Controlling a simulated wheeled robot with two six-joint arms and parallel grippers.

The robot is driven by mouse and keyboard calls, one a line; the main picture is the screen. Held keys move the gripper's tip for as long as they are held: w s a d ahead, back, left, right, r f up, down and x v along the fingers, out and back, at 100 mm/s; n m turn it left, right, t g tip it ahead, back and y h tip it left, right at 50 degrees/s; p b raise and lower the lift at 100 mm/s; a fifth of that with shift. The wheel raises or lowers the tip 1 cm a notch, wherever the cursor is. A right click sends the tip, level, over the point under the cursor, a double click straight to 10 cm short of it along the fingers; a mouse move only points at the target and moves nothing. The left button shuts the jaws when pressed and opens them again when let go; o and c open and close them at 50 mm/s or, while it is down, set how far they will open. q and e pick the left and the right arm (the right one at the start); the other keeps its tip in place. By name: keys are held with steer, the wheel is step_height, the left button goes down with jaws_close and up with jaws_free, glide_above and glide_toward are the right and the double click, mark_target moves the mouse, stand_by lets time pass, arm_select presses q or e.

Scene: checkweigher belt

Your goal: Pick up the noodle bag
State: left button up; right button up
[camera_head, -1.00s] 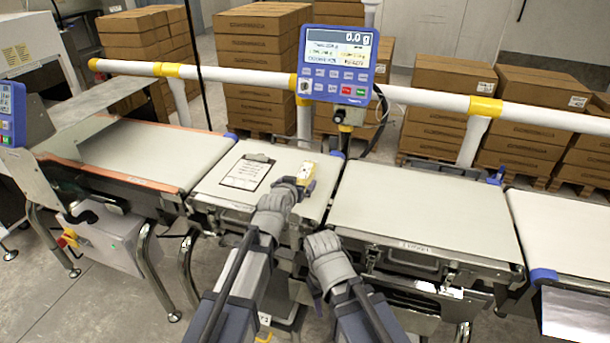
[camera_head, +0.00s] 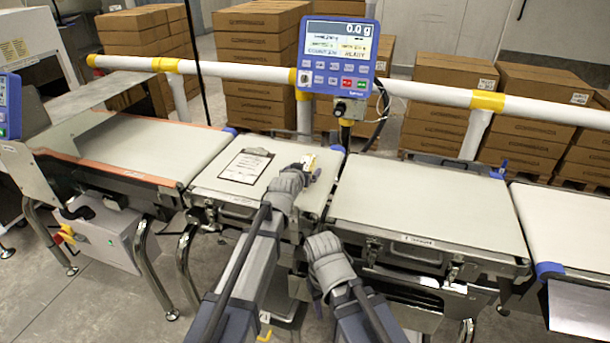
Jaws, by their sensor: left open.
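A small yellow and white packet, which looks like the noodle bag (camera_head: 309,161), lies on the middle weighing belt (camera_head: 222,201). My left gripper (camera_head: 304,172) reaches over that belt from the near side, with its tip at the packet. The left gripper is open. The gripper's body hides part of the packet, and I cannot tell whether the fingers touch it. My right arm ends near the front edge of the belts, with its wrist (camera_head: 326,254) in view. Its fingers cannot be made out.
A clipboard with a paper (camera_head: 246,166) lies on the same belt, left of my left gripper. A blue display panel (camera_head: 340,57) reading 0.0 g stands behind on a white rail (camera_head: 420,92). The belt to the right (camera_head: 420,205) is empty. Stacked boxes (camera_head: 262,65) stand behind.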

arm_select(q)
jaws_close()
stand_by(0.8)
